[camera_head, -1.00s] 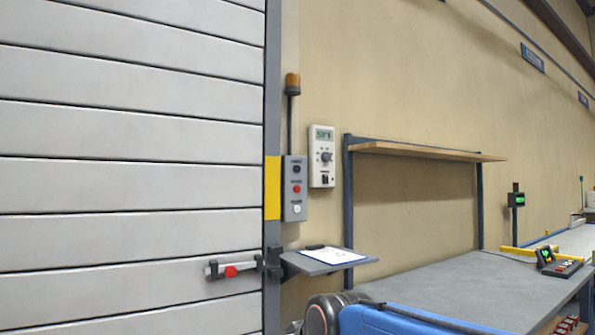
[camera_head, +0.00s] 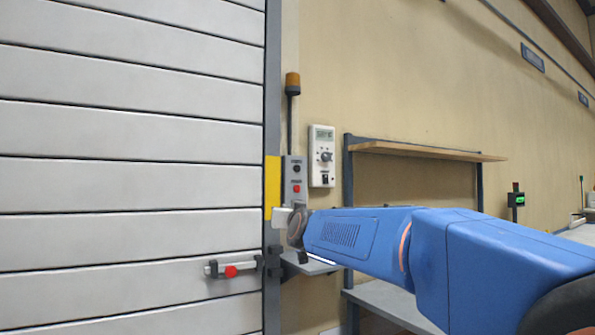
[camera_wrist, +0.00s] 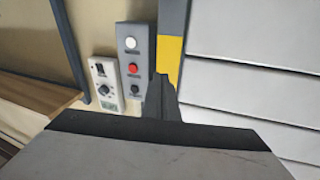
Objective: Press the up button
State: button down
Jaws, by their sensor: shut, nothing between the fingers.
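The grey button box (camera_head: 287,175) is mounted on the wall beside the shutter door. In the head view its top black button (camera_head: 297,168) and red button (camera_head: 297,189) show, while my arm's end hides the lowest button. The wrist view sees the box (camera_wrist: 130,85) upside down, with the white button (camera_wrist: 131,43) above the red one (camera_wrist: 133,68) and the black one (camera_wrist: 135,90) lowest. The labels are too blurred to read. My gripper (camera_wrist: 162,82) is shut and empty, its dark tip beside the box's black-button end in the picture. Contact with the box is not visible.
A white control unit (camera_head: 321,143) with a dial hangs right of the box. An amber lamp (camera_head: 292,82) stands above it. The shutter door (camera_head: 130,130) has a red-marked latch (camera_head: 231,271). A small shelf (camera_head: 310,265) sits below my arm, and a workbench (camera_head: 385,300) is behind it.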

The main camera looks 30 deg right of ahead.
jog(key=w+d+r+m+h, duration=0.2)
jog(key=d+r+m+h, duration=0.3)
jog(key=d+r+h, duration=0.4)
jog(key=d+r, duration=0.3)
jog(key=shift+w+d+r+m, duration=0.15)
jog(key=shift+w+r+m, duration=0.1)
jog(key=shift+w+m, duration=0.1)
jog(key=shift+w, duration=0.1)
send_near(297, 168)
jog(key=shift+w+d+r, duration=0.4)
jog(key=shift+d+r, duration=0.2)
jog(key=shift+d, duration=0.2)
jog(key=shift+w+d+r, duration=0.4)
jog(key=shift+d+r, duration=0.15)
jog(key=shift+d, duration=0.2)
jog(key=shift+w+d+r, duration=0.4)
jog(key=shift+d+r, duration=0.2)
jog(key=shift+d, duration=0.2)
jog(key=shift+w, duration=0.4)
